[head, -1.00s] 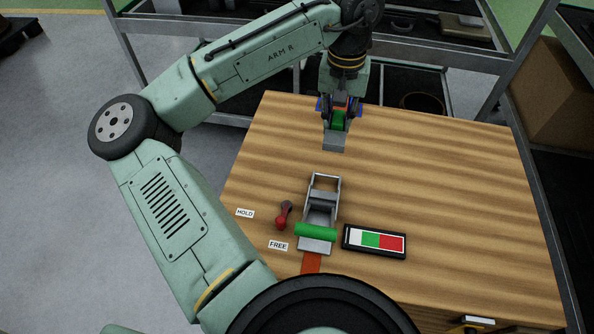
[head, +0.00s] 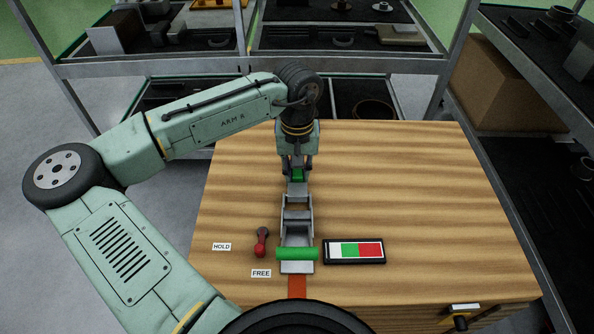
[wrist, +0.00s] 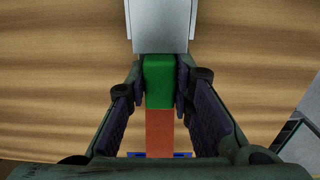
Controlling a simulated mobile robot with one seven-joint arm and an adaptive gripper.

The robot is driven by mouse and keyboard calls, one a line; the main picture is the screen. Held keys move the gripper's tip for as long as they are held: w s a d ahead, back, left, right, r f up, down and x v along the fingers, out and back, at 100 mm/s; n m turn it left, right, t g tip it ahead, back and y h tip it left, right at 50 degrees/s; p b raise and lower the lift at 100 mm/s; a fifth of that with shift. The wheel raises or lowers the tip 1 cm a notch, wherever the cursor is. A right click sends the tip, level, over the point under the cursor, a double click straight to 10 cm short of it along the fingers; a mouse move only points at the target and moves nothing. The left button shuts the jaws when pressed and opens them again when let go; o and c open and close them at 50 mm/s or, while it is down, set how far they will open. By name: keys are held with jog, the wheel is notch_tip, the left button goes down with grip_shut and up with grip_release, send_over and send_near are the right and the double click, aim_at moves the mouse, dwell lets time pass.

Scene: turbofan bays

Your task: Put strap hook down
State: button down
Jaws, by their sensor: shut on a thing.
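The strap hook is a grey metal plate (wrist: 160,25) with a green block (wrist: 160,80) and a short orange strap (wrist: 160,130) behind it. My gripper (wrist: 161,85) is shut on the green block, with one finger on each side. In the head view the green block (head: 298,176) shows between the fingers, and the grey hook end points toward the ratchet. The hook sits just beyond the far end of the grey ratchet frame (head: 297,213); I cannot tell whether they touch. Whether the hook rests on the wooden table (head: 400,190) is also unclear.
The ratchet has a green roller (head: 297,254) and an orange strap (head: 297,286) at its near end. A red lever (head: 262,243) stands left, by HOLD and FREE labels. A white-green-red panel (head: 355,251) lies right. The table's right side is clear. Shelves (head: 250,68) stand behind.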

aim_at(297, 171)
jog(key=shift+f, duration=0.2)
jog(key=shift+f, duration=0.2)
jog(key=c, duration=1.4)
grip_release()
jog(key=shift+r, duration=0.1)
notch_tip(297, 171, up, 12)
jog(key=shift+r+b, duration=0.1)
jog(key=shift+b, duration=0.5)
